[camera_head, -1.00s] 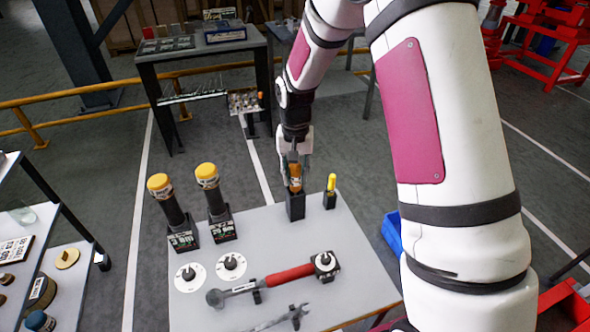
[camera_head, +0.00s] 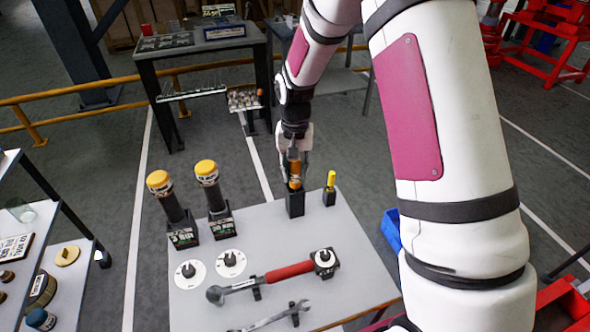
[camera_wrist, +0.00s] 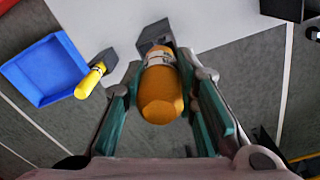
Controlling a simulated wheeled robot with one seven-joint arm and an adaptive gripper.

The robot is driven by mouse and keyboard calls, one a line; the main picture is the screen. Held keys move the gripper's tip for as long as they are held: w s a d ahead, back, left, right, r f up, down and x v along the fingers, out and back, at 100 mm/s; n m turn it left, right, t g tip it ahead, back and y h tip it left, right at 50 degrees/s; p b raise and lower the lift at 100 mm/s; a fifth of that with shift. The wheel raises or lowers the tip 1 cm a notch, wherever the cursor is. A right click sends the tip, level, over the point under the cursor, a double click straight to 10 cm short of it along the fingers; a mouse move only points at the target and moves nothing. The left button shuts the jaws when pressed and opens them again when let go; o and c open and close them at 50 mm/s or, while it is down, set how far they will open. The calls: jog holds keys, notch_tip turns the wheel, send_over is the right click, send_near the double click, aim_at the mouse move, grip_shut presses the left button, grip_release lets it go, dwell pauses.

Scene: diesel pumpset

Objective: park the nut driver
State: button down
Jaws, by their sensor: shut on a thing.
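The nut driver has an orange handle (camera_head: 294,170) and stands upright at the black holder block (camera_head: 295,204) at the table's far edge. Its lower end is hidden, so I cannot tell how deep it sits. In the wrist view the handle (camera_wrist: 161,95) points toward the camera, with a pale band near the holder (camera_wrist: 155,36). My gripper (camera_head: 295,172) is above the holder, shut on the handle. Its teal-lined fingers (camera_wrist: 160,100) lie on both sides of the handle in the wrist view.
A yellow-handled tool (camera_head: 331,181) stands in a small black holder just right. Two yellow-capped black cylinders (camera_head: 172,205) stand left. A red-handled wrench (camera_head: 288,272) and a spanner (camera_head: 280,316) lie nearer. A blue bin (camera_head: 391,232) is beyond the table's right edge.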

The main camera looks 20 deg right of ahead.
jog(key=shift+f+b, duration=0.35)
jog(key=shift+f, duration=0.65)
jog(key=c, duration=1.2)
grip_release()
jog(key=shift+r, duration=0.1)
notch_tip(320, 180, up, 12)
jog(key=shift+f, duration=0.1)
